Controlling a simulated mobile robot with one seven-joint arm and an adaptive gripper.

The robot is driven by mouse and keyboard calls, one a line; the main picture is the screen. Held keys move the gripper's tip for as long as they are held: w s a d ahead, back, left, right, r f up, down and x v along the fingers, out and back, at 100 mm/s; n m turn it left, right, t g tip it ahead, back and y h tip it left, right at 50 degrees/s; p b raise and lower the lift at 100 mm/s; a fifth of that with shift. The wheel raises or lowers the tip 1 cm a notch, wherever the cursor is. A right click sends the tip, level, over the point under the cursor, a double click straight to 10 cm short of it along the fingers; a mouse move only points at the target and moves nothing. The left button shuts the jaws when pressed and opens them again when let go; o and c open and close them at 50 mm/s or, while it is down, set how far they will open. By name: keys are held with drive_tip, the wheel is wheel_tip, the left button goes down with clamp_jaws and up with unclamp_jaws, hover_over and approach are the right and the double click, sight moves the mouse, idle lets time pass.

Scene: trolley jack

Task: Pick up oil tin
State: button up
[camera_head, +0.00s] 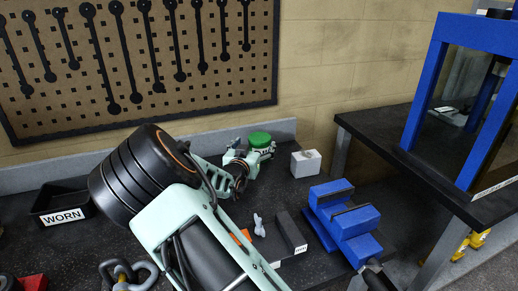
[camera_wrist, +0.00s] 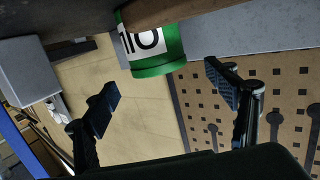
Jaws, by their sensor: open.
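The oil tin (camera_head: 260,139) is a green tin at the back of the dark bench, partly hidden by my gripper in the head view. In the wrist view the tin (camera_wrist: 158,62) shows green with a white label and black letters, cut off by the top edge. My gripper (camera_head: 247,160) is at the tin in the head view. In the wrist view my gripper (camera_wrist: 163,80) is open, with one finger to each side of the tin's outline. No contact shows; whether the tin is fully between the pads I cannot tell.
A white box (camera_head: 305,163) stands right of the tin. A blue vise (camera_head: 345,225) is at the bench's right front. A black tray marked WORN (camera_head: 62,205) is at the left. A grey upstand (camera_head: 150,154) and pegboard (camera_head: 150,60) are behind. A blue frame (camera_head: 425,80) stands right.

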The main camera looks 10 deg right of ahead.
sight(260, 137)
drive_tip(key=shift+f+x, duration=0.15)
drive_tip(key=shift+x, duration=1.5)
drive_tip(key=shift+f+x, duration=0.15)
drive_tip(key=shift+x, duration=1.45)
drive_tip(key=c, duration=1.5)
drive_tip(key=shift+r, duration=0.1)
drive_tip(key=shift+c, duration=0.5)
